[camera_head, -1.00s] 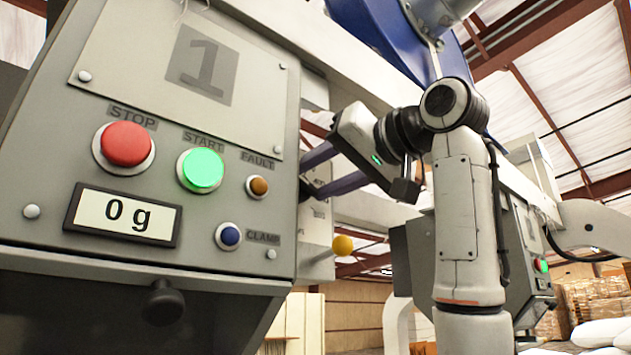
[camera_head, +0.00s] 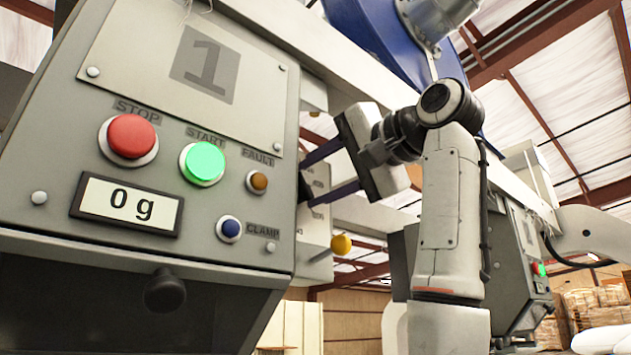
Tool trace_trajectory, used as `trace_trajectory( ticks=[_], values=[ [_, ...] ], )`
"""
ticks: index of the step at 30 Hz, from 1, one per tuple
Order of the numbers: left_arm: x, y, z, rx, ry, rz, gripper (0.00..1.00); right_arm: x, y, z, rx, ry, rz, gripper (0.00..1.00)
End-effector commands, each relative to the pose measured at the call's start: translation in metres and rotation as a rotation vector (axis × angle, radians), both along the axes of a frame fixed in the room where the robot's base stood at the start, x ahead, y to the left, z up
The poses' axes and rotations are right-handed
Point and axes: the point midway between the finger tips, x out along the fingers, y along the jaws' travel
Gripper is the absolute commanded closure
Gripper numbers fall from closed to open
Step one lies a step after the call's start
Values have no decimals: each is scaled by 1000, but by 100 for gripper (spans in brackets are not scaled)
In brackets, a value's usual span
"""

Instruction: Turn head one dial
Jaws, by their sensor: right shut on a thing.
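The head one control box (camera_head: 60,160) fills the left, marked with a large 1. Its front carries a red STOP button (camera_head: 131,136), a lit green START button (camera_head: 204,162), an amber FAULT lamp (camera_head: 259,181), a blue CLAMP button (camera_head: 231,229) and a display (camera_head: 127,206) reading 0 g. My right gripper (camera_head: 308,180) reaches past the box's right side. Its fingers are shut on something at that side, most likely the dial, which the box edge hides. My left gripper is not in view.
A black knob (camera_head: 165,291) sits under the box. A yellow ball knob (camera_head: 341,245) sticks out below my right gripper. A second similar control box (camera_head: 520,260) stands behind my right arm. Pallets of stacked goods (camera_head: 597,303) stand at the far right.

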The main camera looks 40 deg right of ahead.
Motion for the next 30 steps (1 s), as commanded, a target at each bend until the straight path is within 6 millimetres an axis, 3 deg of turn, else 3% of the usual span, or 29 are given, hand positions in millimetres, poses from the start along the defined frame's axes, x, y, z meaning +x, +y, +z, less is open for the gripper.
trace_trajectory(
  ticks=[14, 15, 18, 30],
  values=[
    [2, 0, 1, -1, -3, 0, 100, -1, -1, 1, 14, -3, -2, 82],
    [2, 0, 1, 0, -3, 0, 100, -1, -1, 1, 14, -3, -2, 56],
    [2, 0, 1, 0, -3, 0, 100, -1, -1, 1, 14, -3, -2, 41],
    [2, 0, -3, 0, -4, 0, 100, -9, -1, 0, 13, -3, -1, 41]
  ],
)
